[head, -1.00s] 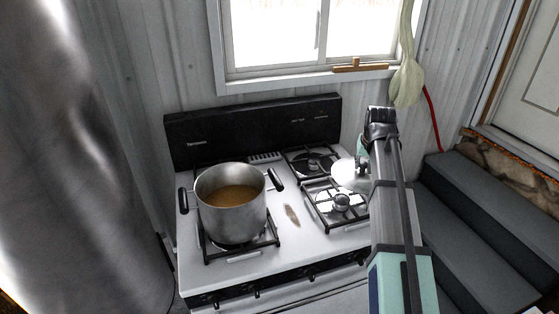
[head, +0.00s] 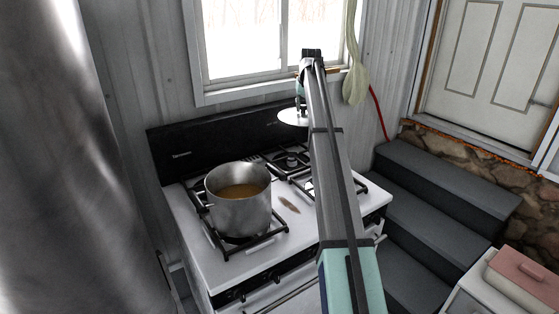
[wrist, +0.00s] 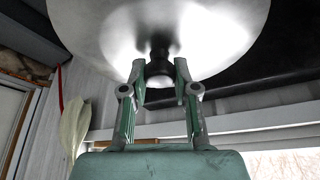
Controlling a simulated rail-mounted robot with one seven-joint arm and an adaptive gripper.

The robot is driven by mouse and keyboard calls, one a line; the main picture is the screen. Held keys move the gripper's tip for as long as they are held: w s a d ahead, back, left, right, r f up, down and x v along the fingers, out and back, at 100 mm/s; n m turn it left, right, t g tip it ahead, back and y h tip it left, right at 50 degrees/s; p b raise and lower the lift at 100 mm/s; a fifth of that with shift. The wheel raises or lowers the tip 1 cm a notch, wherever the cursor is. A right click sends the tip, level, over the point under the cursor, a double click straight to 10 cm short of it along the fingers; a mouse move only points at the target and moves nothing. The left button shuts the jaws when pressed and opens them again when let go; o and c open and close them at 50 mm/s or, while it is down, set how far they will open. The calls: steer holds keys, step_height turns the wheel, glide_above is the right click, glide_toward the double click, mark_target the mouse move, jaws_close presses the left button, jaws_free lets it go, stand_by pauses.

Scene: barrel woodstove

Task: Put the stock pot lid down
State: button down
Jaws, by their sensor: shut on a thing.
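The stock pot lid (wrist: 90,35) is a shiny metal disc with a dark knob. My gripper (wrist: 159,75) is shut on the knob in the wrist view. In the head view the lid (head: 291,118) hangs in the air above the back right of the stove, and my arm hides part of it. My gripper (head: 301,104) is just above it, mostly behind the arm. The stock pot (head: 240,214) stands uncovered on the front left burner, with brown liquid inside.
The white stove (head: 212,262) has a black back panel (head: 215,142). The back right burner (head: 290,160) is bare; my arm covers much of the front right one. A wooden spoon-like thing (head: 289,204) lies between burners. Dark steps (head: 440,190) rise at right.

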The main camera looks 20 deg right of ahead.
steer(key=shift+a, duration=0.2)
steer(key=shift+a+f, duration=0.15)
steer(key=shift+f, duration=0.15)
step_height(320, 180, down, 19)
steer(key=p, duration=0.5)
steer(key=shift+f, duration=0.15)
steer(key=shift+f, duration=0.1)
steer(key=c, duration=0.9)
jaws_free()
steer(key=b+v, duration=0.3)
steer(key=v, duration=0.9)
